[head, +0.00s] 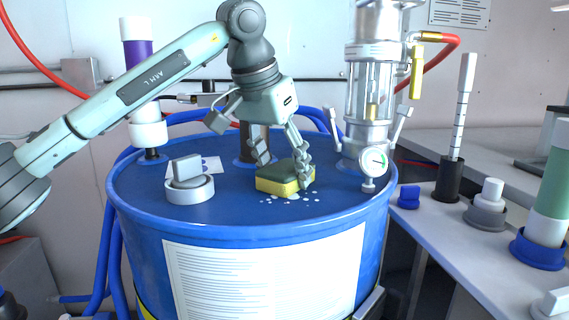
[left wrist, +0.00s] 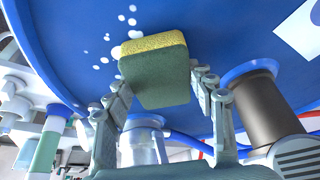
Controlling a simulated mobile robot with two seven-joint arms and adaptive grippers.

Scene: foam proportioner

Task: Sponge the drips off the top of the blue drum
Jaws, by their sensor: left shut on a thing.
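The blue drum (head: 225,210) stands in the middle of the head view with its top showing. The sponge (head: 280,186), yellow with a dark green layer on top, is at the right front of the drum top. My left gripper (head: 284,168) is shut on the sponge from above. In the left wrist view the sponge (left wrist: 158,78) sits between the two fingers. White drips (head: 290,198) lie on the drum top beside and in front of the sponge; several drips (left wrist: 104,57) also show in the left wrist view. The sponge hides whatever is beneath it. My right gripper is not in view.
A clear cylinder with a gauge (head: 373,161) stands at the drum's right rear. A grey round holder with a block (head: 189,187) is on the drum's left, by a paper. A dark post (left wrist: 265,108) stands behind. A side bench (head: 470,240) holds several fittings.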

